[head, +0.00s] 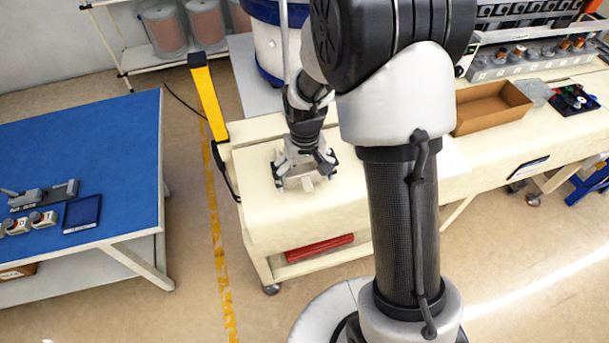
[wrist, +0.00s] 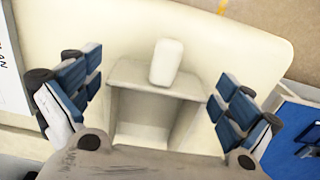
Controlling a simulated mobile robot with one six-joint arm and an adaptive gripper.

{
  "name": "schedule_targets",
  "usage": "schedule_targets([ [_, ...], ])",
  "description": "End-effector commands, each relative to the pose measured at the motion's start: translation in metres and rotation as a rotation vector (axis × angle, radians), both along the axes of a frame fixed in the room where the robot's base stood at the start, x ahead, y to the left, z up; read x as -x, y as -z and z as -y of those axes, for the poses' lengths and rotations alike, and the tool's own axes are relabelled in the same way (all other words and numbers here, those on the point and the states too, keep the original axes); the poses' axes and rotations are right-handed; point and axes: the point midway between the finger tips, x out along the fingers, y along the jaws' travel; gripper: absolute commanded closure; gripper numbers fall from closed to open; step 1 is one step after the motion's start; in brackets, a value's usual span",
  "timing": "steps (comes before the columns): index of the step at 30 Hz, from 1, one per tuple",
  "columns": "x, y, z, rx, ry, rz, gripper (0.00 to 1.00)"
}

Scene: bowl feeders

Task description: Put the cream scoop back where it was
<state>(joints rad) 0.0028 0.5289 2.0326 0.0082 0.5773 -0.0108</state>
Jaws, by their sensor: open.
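The cream scoop (head: 308,184) lies on the cream bench top (head: 255,215), near the bench's left end. In the wrist view the scoop (wrist: 160,74) shows as a square, hollow body with a short pale handle at the top. My gripper (head: 303,172) points down over it and is open. In the wrist view the blue-padded fingers of my gripper (wrist: 157,98) stand one on each side of the scoop, with a gap on both sides. Part of the scoop's lower end is hidden by the gripper's palm.
A yellow post (head: 208,97) stands at the bench's left end. A blue-topped table (head: 85,150) with small parts is further left. A white and blue drum (head: 268,45) is behind my gripper. An open cardboard box (head: 490,107) sits on the bench at right.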

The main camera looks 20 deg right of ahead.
Motion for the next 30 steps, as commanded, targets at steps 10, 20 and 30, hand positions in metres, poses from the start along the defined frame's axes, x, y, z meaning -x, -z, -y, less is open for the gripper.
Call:
schedule_targets([
  [10, 0.0, -0.002, 0.0, 0.0, 0.0, 0.0, 0.0],
  [20, -0.002, -0.059, 0.0, 0.0, 0.0, 0.006, 0.0],
  [30, 0.0, -0.116, 0.001, 0.0, 0.0, 0.003, 0.0],
])
